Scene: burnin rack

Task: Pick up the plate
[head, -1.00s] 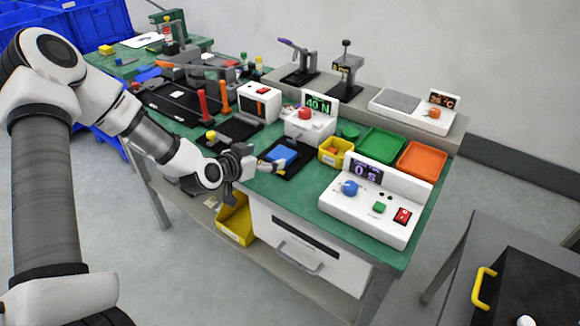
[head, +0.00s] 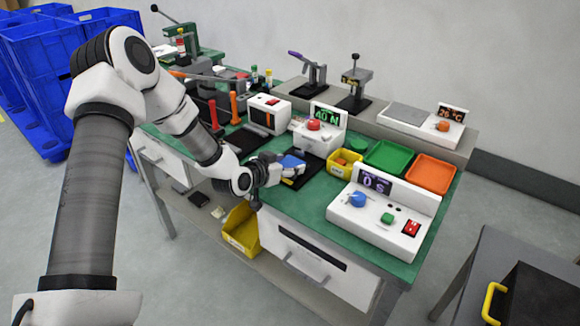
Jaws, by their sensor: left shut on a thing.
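A small blue plate (head: 291,161) is at the black mat (head: 310,171) near the middle of the green bench. My left gripper (head: 289,171) reaches in from the left and is shut on the plate's near edge. The fingers hide part of the plate. I cannot tell whether the plate touches the mat or is a little above it. My right gripper is not in view.
A yellow bin (head: 345,163), a green tray (head: 390,158) and an orange tray (head: 430,173) lie right of the mat. A white timer box (head: 384,215) stands in front of them. A white box with a red knob (head: 318,136) stands behind the mat.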

